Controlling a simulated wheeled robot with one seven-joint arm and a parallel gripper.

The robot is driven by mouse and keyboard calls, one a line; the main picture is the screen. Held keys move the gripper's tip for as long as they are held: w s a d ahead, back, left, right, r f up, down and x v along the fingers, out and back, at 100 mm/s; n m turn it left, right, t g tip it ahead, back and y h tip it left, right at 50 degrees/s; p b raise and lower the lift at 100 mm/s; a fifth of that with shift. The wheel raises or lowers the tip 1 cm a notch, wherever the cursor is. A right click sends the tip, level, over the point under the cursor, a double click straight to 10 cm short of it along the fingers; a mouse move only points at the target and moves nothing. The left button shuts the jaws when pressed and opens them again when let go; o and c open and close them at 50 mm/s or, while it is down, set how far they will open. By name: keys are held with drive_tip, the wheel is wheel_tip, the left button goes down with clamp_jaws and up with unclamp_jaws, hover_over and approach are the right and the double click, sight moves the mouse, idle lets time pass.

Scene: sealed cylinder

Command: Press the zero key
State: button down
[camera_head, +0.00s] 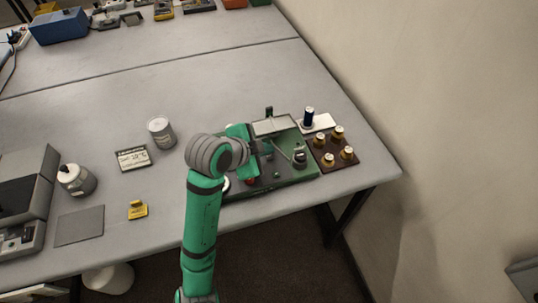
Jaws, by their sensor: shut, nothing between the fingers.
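A green and dark instrument (296,172) sits near the table's right front edge, with a pale panel (274,125) standing along its back. A black knob (300,158), a small green part (277,174) and a red part (250,182) show on its top. I cannot make out which part, if any, is the zero key; no label is readable, and my arm hides the instrument's left side. My gripper (264,150) is shut and empty, over the left half of the instrument. I cannot tell whether its tips touch anything.
The table's middle is clear.

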drive_tip(key=shift+f, duration=0.4)
drive_tip(key=shift+f, duration=0.25)
idle(0.6)
drive_tip(key=shift+s+f, duration=0.1)
drive_tip(key=shift+f, duration=0.05)
idle(0.5)
drive_tip(key=shift+r, duration=0.8)
drive_tip(key=shift+r, duration=2.5)
